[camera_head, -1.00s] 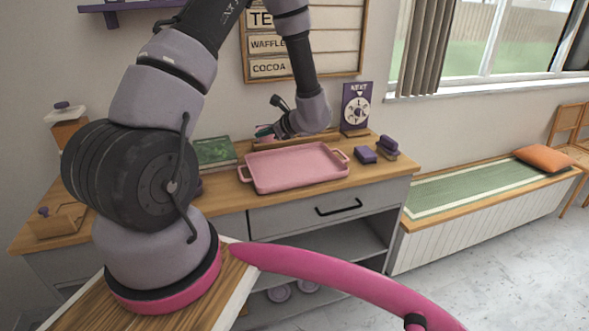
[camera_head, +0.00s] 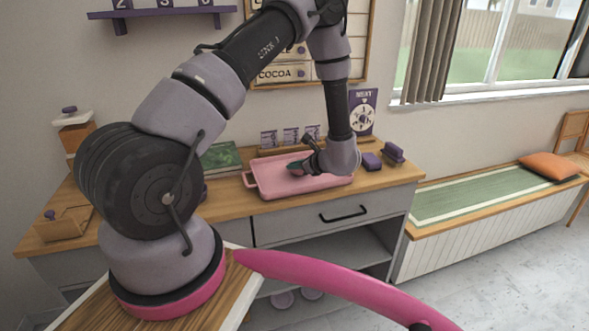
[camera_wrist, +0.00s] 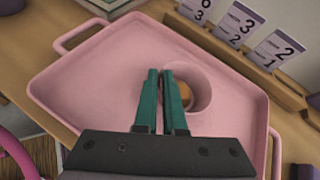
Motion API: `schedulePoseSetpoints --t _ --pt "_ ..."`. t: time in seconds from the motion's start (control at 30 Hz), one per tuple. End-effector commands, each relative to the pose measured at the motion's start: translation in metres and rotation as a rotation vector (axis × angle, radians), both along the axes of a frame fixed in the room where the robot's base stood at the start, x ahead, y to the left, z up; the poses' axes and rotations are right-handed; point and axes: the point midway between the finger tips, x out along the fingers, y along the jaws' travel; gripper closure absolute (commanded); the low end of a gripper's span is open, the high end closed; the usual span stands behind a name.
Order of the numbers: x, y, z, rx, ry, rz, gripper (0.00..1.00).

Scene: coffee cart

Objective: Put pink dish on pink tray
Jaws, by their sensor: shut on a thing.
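The pink tray (camera_head: 272,185) lies on the wooden counter, and its raised rim and a handle show in the wrist view (camera_wrist: 88,92). My gripper (camera_wrist: 159,72) has teal fingers close together, shut on the near left wall of the round pink dish (camera_wrist: 203,82). The dish is within the tray's outline, toward the card rack side, with an orange-brown round thing (camera_wrist: 186,96) inside, partly hidden by a finger. I cannot tell whether the dish touches the tray. In the head view my gripper (camera_head: 294,168) is over the tray; the dish is hard to make out there.
A wooden rack with number cards (camera_wrist: 240,22) stands along the tray's back edge. A green book (camera_head: 220,157) lies left of the tray. Purple blocks (camera_head: 372,161) are to its right, and a purple dial sign (camera_head: 362,111) stands behind. The tray's left part is bare.

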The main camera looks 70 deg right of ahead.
Motion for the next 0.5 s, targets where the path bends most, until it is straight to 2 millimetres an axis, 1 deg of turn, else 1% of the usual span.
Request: schedulePoseSetpoints --t 0.03,0.1,0.33,0.37,0.4,0.43,0.5 --pt "-0.0002 0.0005 -0.0076 0.003 -0.003 -0.002 1.0" --pt "-0.0002 0.0001 -0.0106 0.001 -0.002 -0.002 1.0" --pt "0.0 0.0 -0.0106 0.0 -0.001 0.0 1.0" --pt "0.0 0.0001 -0.0109 0.0 0.0 0.0 0.89" --pt "0.0 0.0001 -0.0107 0.0 0.0 0.0 0.74" --pt "0.0 0.0001 -0.0107 0.0 0.0 0.0 0.63" --pt "0.0 0.0001 -0.0106 0.0 0.0 0.0 0.63"
